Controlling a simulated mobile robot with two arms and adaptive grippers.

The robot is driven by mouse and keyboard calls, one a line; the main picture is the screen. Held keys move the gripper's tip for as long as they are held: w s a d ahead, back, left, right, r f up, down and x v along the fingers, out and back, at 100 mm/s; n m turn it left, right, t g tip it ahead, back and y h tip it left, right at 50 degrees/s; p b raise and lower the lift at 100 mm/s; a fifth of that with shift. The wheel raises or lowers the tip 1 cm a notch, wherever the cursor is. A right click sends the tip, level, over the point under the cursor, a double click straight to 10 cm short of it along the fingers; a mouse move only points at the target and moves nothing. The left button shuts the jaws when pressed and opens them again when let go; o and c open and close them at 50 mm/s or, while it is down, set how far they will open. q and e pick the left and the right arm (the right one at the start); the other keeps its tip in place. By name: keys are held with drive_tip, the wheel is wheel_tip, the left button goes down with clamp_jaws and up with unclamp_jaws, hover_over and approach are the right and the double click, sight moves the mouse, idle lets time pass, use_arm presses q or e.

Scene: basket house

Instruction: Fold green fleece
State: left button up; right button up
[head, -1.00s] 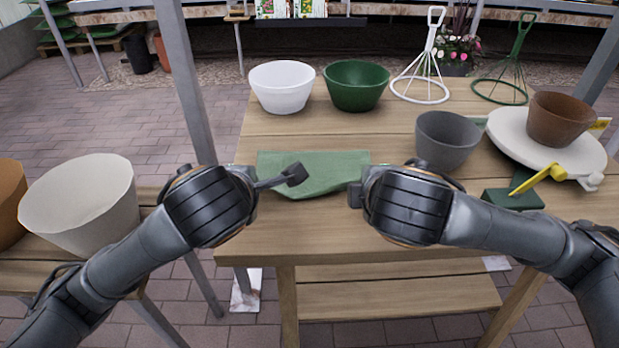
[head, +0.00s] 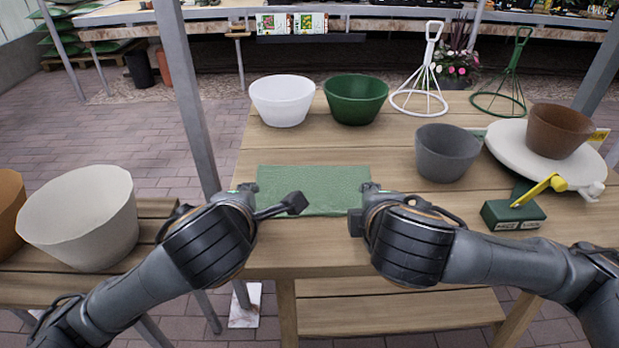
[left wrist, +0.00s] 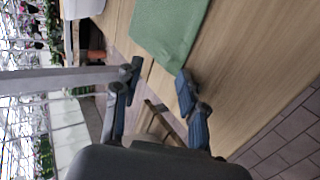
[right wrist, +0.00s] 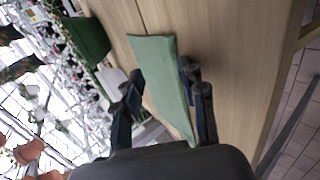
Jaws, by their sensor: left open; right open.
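The green fleece (head: 313,190) lies on the wooden table near its front edge, as a flat, neat rectangle. My left gripper (head: 272,198) is open at the fleece's front left corner. In the left wrist view the fleece (left wrist: 170,30) is just beyond the parted, empty fingers (left wrist: 160,78). My right gripper (head: 362,205) is open at the front right corner. In the right wrist view the fleece (right wrist: 158,75) shows between and beyond the open fingers (right wrist: 163,78). I cannot tell whether the right fingers touch it.
White (head: 282,100) and green (head: 356,100) bowls stand behind. A large pale pot (head: 80,218) is on the left bench. The table between fleece and bowls is clear.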

use_arm(q)
drive_tip(key=shift+r, duration=0.1)
use_arm(e)
drive_tip(key=shift+r, duration=0.1)
